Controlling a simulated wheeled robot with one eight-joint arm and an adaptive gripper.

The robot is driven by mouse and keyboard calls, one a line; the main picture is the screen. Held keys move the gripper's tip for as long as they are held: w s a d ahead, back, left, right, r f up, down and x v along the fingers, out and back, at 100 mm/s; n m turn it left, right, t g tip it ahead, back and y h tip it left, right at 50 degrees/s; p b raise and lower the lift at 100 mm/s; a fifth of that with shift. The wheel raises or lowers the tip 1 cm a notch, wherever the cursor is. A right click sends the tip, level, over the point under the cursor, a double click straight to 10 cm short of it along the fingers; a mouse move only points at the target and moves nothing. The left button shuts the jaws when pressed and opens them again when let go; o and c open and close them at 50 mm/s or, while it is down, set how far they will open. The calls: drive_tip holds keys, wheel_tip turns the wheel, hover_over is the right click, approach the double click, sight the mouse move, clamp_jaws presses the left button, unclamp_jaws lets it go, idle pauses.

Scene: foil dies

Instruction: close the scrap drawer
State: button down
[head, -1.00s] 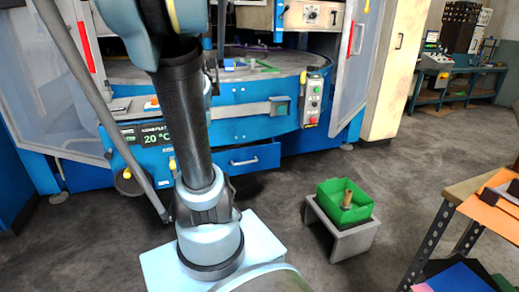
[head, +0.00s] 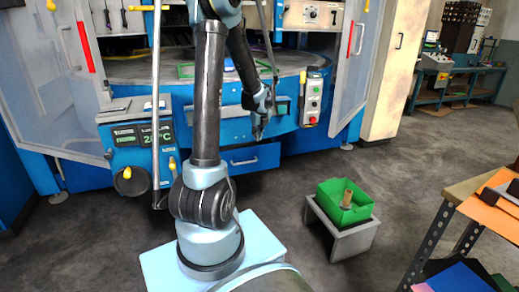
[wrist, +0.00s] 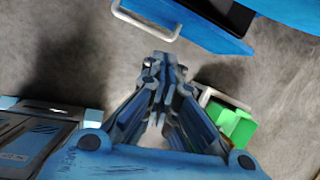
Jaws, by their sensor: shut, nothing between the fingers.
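The scrap drawer seems to be the blue drawer (head: 268,157) low on the machine, with a pale bar handle. Its front stands out from the machine, and my arm covers its left part. In the wrist view the blue drawer front (wrist: 190,22) and its handle (wrist: 146,22) are at the top, with a dark inside behind the front. My gripper (head: 258,136) points down just above the drawer in the head view. In the wrist view my gripper (wrist: 165,62) is shut and empty, its tips below the handle in the picture and apart from it.
A green bin (head: 344,202) stands on a grey stand (head: 352,243) to the right; it also shows in the wrist view (wrist: 236,124). A control box (head: 313,98) hangs right of the drawer. A workbench (head: 455,190) is at far right. The floor (head: 300,190) between is clear.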

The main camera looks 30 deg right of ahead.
sight(260, 146)
drive_tip(key=shift+w+d+f+m, duration=0.45)
drive_tip(key=shift+w+d+f, duration=0.65)
drive_tip(key=shift+f, duration=0.85)
drive_tip(key=shift+w+d+f+m, duration=0.5)
drive_tip(key=shift+w+d+f, duration=0.55)
drive_tip(key=shift+f, duration=0.85)
drive_tip(key=shift+w+d+f+m, duration=0.45)
drive_tip(key=shift+w+d+f, duration=0.65)
drive_tip(key=shift+f, duration=0.85)
drive_tip(key=shift+w+a, duration=0.1)
drive_tip(key=shift+w, duration=0.05)
drive_tip(key=w, duration=0.2)
drive_tip(key=w+d, duration=0.1)
drive_tip(key=w, duration=0.1)
drive_tip(key=shift+w, duration=0.2)
